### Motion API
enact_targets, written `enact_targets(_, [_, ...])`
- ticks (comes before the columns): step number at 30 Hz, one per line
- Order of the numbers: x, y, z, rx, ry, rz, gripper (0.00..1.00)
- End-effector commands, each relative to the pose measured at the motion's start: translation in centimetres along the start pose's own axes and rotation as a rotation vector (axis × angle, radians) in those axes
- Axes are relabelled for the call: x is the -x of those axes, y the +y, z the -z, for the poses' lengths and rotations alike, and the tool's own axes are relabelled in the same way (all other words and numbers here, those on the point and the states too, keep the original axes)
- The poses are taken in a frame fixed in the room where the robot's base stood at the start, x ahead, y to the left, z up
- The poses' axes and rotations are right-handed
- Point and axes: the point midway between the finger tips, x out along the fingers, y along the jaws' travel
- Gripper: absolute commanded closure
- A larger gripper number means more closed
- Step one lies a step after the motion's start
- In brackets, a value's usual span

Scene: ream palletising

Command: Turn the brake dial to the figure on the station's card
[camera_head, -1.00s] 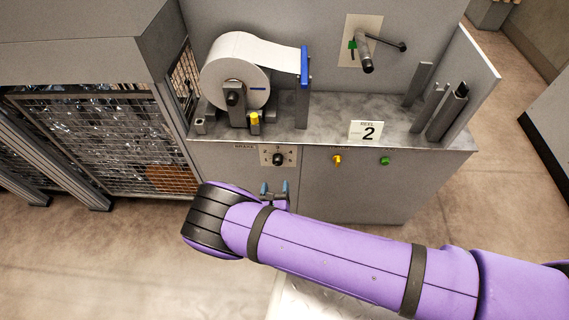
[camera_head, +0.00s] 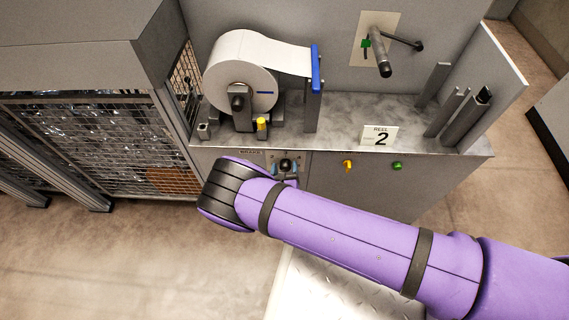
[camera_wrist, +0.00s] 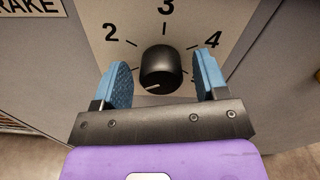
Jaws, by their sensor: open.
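The brake dial is a black round knob (camera_wrist: 160,66) on a pale plate (camera_wrist: 185,20) with the figures 2, 3 and 4 showing. A short white mark on the knob points to the lower left; any figure there is hidden by my left finger. My gripper (camera_wrist: 163,74) is open, its blue pads on either side of the knob, with a gap visible on both sides. In the head view the knob (camera_head: 285,164) sits between the finger tips, partly behind my arm.
Above the dial are a white paper reel (camera_head: 238,65), a yellow-topped peg (camera_head: 262,125) and a blue-edged post (camera_head: 316,70). A yellow knob (camera_head: 348,165) and a green button (camera_head: 397,166) are right of the dial. A mesh cage (camera_head: 90,140) stands at the left.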

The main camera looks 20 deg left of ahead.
Motion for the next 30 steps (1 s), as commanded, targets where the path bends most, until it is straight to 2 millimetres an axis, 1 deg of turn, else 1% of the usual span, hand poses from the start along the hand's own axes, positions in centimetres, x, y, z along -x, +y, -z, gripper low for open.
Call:
enact_targets(5, [-0.01, -0.01, 0.01, 0.0, 0.0, 0.0, 0.33])
enact_targets(6, [-0.01, -0.01, 0.01, 0.0, 0.0, 0.0, 0.38])
enact_targets(8, [-0.01, -0.01, 0.01, 0.0, 0.0, 0.0, 0.52])
enact_targets(9, [-0.01, -0.01, 0.01, 0.0, 0.0, 0.0, 0.61])
enact_targets(12, [-0.01, -0.01, 0.01, 0.0, 0.0, 0.0, 0.83])
enact_targets(19, [0.0, -0.01, 0.01, -0.01, 0.0, 0.0, 0.83])
enact_targets(23, [0.0, -0.02, 0.02, -0.045, 0.0, 0.0, 0.83])
enact_targets(30, [0.02, -0.06, 0.05, -0.19, 0.001, 0.0, 0.83])
